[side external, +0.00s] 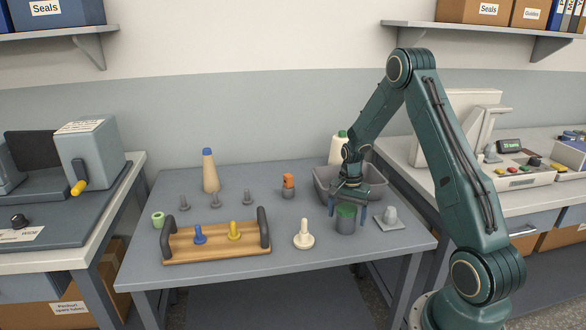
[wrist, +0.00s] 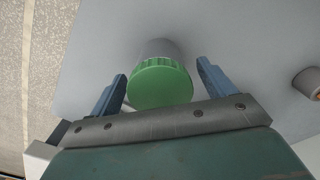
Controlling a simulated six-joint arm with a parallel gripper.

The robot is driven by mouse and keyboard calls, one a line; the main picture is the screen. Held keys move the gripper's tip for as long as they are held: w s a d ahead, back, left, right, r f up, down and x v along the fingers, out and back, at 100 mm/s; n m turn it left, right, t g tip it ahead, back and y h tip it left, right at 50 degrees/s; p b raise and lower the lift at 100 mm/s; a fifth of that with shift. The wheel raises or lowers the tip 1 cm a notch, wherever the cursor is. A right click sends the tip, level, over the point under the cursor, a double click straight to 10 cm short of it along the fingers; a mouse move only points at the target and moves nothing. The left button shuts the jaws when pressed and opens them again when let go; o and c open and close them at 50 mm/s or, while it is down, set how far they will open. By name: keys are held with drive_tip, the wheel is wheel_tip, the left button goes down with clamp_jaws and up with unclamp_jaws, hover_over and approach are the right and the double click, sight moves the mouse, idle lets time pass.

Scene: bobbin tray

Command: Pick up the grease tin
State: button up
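The grease tin (side external: 345,225) is a grey can with a green lid. It stands upright on the grey table, right of centre, in front of the grey bin. My gripper (side external: 347,213) is just above it and points down, with one blue finger on each side of the lid. In the wrist view the green lid of the grease tin (wrist: 160,83) lies between the two fingers of my gripper (wrist: 161,70). The gripper is open, with a gap between each finger and the lid. The tin's lower part is mostly hidden by its lid there.
A grey bin (side external: 324,187) is close behind the tin. A grey plate with a knob (side external: 391,222) is close to its right. A cream peg (side external: 303,240) stands to the left. A wooden tray (side external: 190,250) with blue and yellow pegs lies further left. The table front is clear.

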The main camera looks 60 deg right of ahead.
drive_tip(key=c, duration=1)
drive_tip(key=shift+r, duration=0.15)
drive_tip(key=shift+c, duration=0.2)
wheel_tip(320, 180, up, 20)
idle(0.4)
